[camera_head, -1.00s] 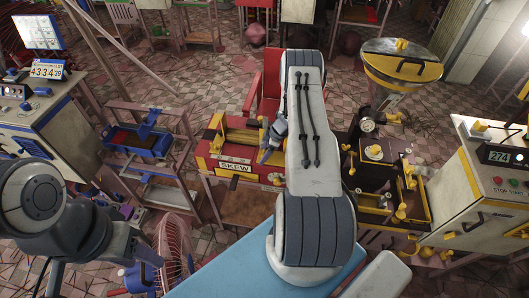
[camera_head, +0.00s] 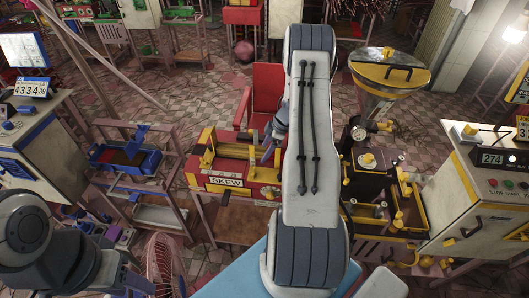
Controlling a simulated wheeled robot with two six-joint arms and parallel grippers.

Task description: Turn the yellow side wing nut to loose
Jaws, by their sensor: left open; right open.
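The yellow and black extruder (camera_head: 375,188) stands right of centre, below a steel hopper with a yellow rim (camera_head: 391,75). Several yellow knobs and fittings show on it, one on top (camera_head: 367,160) and others at its right side (camera_head: 401,190). They are too small to tell which is the side wing nut, and my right arm hides part of the machine's left side. My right gripper (camera_head: 268,148) is open and empty, pointing down by the right end of the red machine. My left gripper (camera_head: 137,282) is open at the lower left, away from the extruder and partly unclear.
A red and yellow machine marked SKEW (camera_head: 232,182) stands left of the extruder. A white cabinet showing 274 (camera_head: 468,205) stands to its right. A blue machine (camera_head: 126,160) on a frame and a pink fan (camera_head: 163,262) are at the left. Tiled floor lies behind.

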